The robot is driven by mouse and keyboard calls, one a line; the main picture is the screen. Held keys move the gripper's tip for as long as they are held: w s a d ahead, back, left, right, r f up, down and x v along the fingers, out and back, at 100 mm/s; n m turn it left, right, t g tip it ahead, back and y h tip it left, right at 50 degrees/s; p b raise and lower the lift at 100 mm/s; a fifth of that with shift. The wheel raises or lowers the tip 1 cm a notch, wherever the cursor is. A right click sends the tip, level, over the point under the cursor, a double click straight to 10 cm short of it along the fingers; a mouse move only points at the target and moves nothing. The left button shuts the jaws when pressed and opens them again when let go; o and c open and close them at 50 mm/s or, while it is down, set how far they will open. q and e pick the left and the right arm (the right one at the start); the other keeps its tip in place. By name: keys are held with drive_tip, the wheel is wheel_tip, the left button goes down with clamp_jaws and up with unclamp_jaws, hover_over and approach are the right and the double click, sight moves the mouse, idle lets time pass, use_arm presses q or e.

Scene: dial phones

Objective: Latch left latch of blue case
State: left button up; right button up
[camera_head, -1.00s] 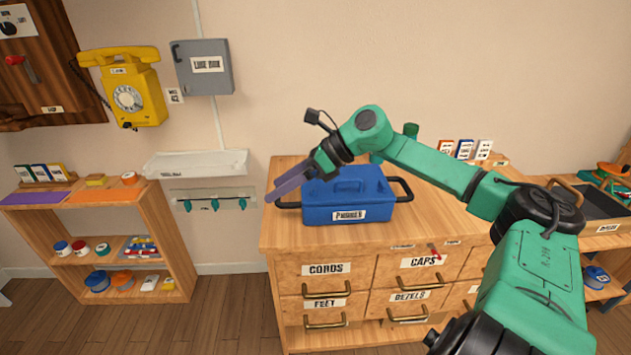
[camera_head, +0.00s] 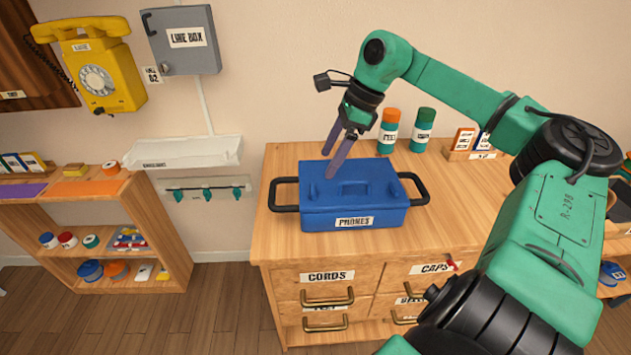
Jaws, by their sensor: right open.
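The blue case (camera_head: 354,210) sits closed on the wooden drawer cabinet, with a label reading PHONES on its front and a black handle loop at each end. A small blue latch (camera_head: 313,193) shows at the left of the lid, and a similar piece stands at the right. My right gripper (camera_head: 334,162) is open, with its purple fingers pointing down above the rear left-middle of the lid. I cannot tell whether a fingertip touches the lid. My left gripper is not in view.
Green bottles, one with an orange cap (camera_head: 389,131) and one with a green cap (camera_head: 422,131), stand behind the case. A card holder (camera_head: 468,147) is to their right. The cabinet top (camera_head: 450,200) right of the case is clear. A yellow phone (camera_head: 97,70) hangs on the wall.

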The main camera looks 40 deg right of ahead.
sight(313, 189)
drive_tip(key=x, duration=0.8)
drive_tip(key=shift+w+d+f, duration=0.2)
drive_tip(key=shift+d, duration=0.05)
drive_tip(key=shift+a+f, duration=0.25)
drive_tip(key=shift+f, duration=0.05)
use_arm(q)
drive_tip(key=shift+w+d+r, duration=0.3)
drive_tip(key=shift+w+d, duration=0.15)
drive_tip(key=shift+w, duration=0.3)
use_arm(e)
drive_tip(key=shift+w, duration=0.1)
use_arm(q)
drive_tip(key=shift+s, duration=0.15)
use_arm(e)
clamp_jaws()
